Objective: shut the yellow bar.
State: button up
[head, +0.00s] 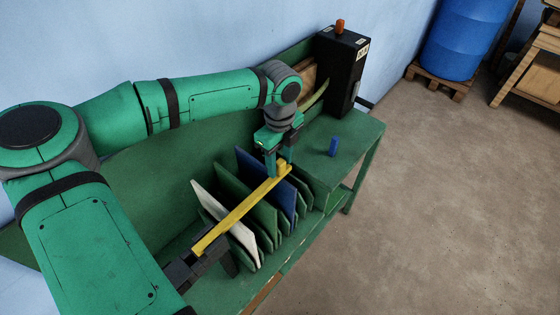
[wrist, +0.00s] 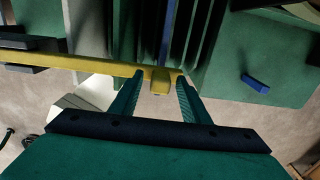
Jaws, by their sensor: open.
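The yellow bar (head: 240,210) runs slantwise above the upright panels in the head view, from a dark hinge block (head: 198,262) at lower left to its free end near my gripper (head: 278,170). In the wrist view the bar (wrist: 100,66) enters from the left, and its end with a short yellow knob (wrist: 160,80) lies between my two fingertips (wrist: 157,85). The fingers are apart, one on each side of the knob. I cannot tell whether either finger touches it.
Green, blue and white panels (head: 230,222) stand in a row under the bar on the green bench (head: 350,140). A black box (head: 340,70) with an orange top knob stands behind. Open floor lies right.

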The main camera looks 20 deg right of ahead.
notch_tip(320, 180, up, 11)
jog(key=shift+f, duration=0.15)
